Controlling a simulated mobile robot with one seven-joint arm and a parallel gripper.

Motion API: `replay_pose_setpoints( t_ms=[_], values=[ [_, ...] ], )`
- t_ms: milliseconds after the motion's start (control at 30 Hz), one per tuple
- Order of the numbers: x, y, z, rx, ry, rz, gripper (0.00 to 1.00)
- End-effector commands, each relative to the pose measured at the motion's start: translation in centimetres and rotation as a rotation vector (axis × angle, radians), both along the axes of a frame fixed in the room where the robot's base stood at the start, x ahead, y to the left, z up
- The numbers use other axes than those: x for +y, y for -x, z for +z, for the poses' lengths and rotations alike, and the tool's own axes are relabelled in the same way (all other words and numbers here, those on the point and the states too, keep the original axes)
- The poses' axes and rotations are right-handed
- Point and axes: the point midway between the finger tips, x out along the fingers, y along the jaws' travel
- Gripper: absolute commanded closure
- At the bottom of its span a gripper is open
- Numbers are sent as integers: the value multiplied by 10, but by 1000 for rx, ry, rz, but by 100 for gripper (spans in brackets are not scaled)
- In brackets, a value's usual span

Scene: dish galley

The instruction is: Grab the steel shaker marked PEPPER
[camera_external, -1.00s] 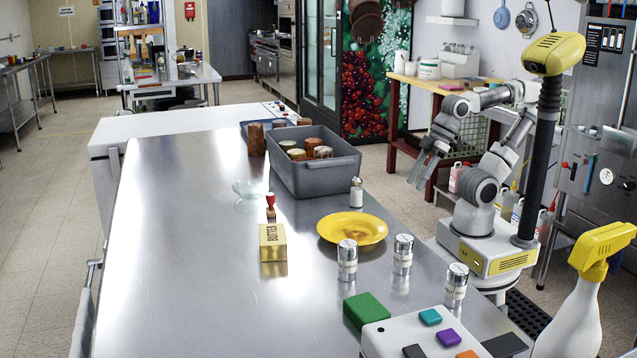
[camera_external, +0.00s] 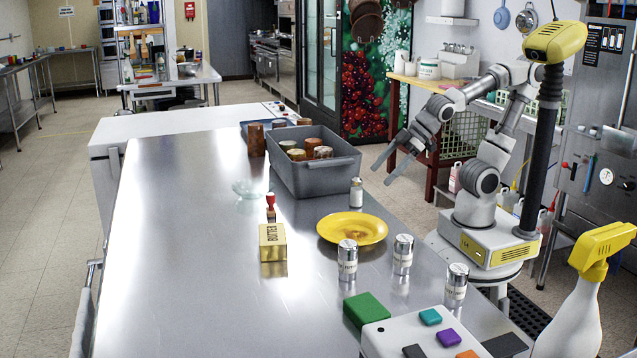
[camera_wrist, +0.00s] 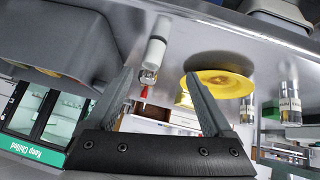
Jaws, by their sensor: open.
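Three steel shakers with labels stand upright on the steel counter in the external view: one at left (camera_external: 347,261), one in the middle (camera_external: 403,255) and one at right (camera_external: 456,286). Their labels are too small to read surely, so I cannot tell which says PEPPER. A steel shaker also shows at the right of the wrist view (camera_wrist: 290,104). My gripper (camera_external: 381,176) is open and empty, above the counter's right edge near the grey bin, well apart from the shakers. In the wrist view, its spread fingers (camera_wrist: 160,76) have nothing held between them.
A small white shaker with a metal top (camera_external: 356,194) stands between the grey bin (camera_external: 318,180) of jars and the yellow plate (camera_external: 352,240). The butter box (camera_external: 272,243), a red-handled stamp (camera_external: 270,203) and a green block (camera_external: 366,311) are also on the counter. The left side is clear.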

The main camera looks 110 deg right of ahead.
Motion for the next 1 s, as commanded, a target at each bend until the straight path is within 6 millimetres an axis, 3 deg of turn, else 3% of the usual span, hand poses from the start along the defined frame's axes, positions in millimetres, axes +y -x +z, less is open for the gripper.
replay_pose_setpoints(
  t_ms=[33, 167, 400, 533, 700, 867, 1000],
  values=[
    [2, -19, 10, -30, 22, 29, 14],
    [19, -63, 19, -130, 51, 134, 14],
    [83, -120, 25, -279, -26, 404, 14],
    [126, -129, 23, -332, -135, 558, 14],
    [168, -125, 21, -368, -277, 701, 14],
    [186, -121, 20, -380, -342, 757, 14],
    [198, -131, 11, -382, -351, 765, 14]
  ],
)
